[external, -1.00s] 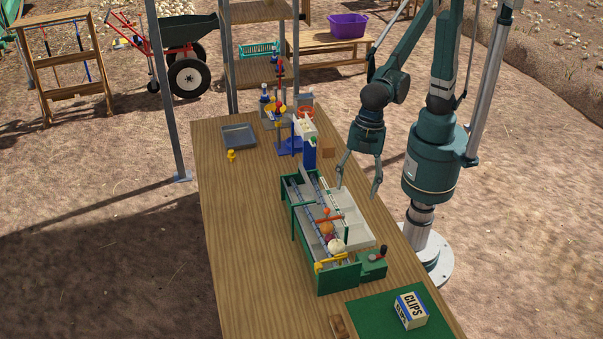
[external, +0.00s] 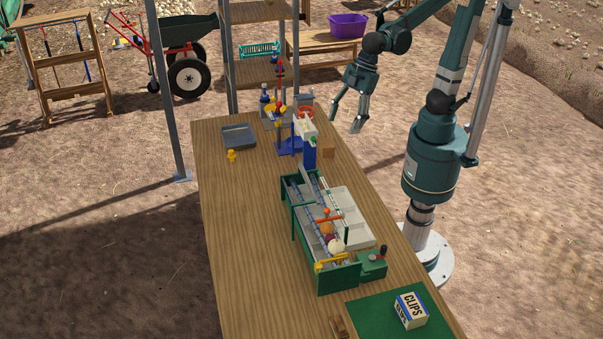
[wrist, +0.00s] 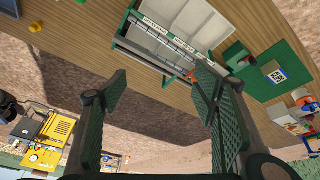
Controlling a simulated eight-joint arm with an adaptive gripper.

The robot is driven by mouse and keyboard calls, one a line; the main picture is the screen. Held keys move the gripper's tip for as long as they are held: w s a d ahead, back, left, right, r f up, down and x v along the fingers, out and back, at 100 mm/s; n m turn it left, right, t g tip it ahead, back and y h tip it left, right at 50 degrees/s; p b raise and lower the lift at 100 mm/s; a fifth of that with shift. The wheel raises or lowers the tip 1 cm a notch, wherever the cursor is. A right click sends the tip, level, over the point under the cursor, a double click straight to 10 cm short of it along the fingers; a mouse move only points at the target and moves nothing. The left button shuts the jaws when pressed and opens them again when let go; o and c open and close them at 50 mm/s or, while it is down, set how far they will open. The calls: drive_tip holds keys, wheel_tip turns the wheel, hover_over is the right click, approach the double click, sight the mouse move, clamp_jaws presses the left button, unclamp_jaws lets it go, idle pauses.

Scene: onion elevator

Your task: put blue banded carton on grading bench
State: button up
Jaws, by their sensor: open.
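A white carton marked CLIPS with blue bands (external: 411,310) sits on a green mat (external: 375,318) at the near right end of a long wooden table (external: 240,215). The carton also shows small at the right of the wrist view (wrist: 277,76). My gripper (external: 346,122) is open and empty, pointing down beyond the table's right edge, near its far end. It is well apart from the carton. In the wrist view, nothing lies between the fingers (wrist: 162,90). A wooden bench (external: 318,42) stands at the back; I cannot tell which surface is the grading bench.
A green onion elevator (external: 340,277) with trays stands mid-table. Blue stands and tools (external: 300,140) crowd the far end, near a grey tray (external: 239,137). A purple tub (external: 347,26) rests on the back bench. The table's left side is mostly clear.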

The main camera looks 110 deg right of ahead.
drive_tip(key=s+d+f+m+t, duration=0.1)
drive_tip(key=s+d+f+m, duration=0.1)
drive_tip(key=s+d, duration=0.5)
drive_tip(key=s+d+f+m+t+h, duration=0.1)
drive_tip(key=s+d+f+m, duration=0.2)
drive_tip(key=s+d, duration=0.5)
drive_tip(key=d+m, duration=0.1)
drive_tip(key=d, duration=0.4)
drive_tip(key=shift+s+d+t+h, duration=0.25)
drive_tip(key=shift+d+t+h, duration=0.05)
drive_tip(key=shift+d+t, duration=0.1)
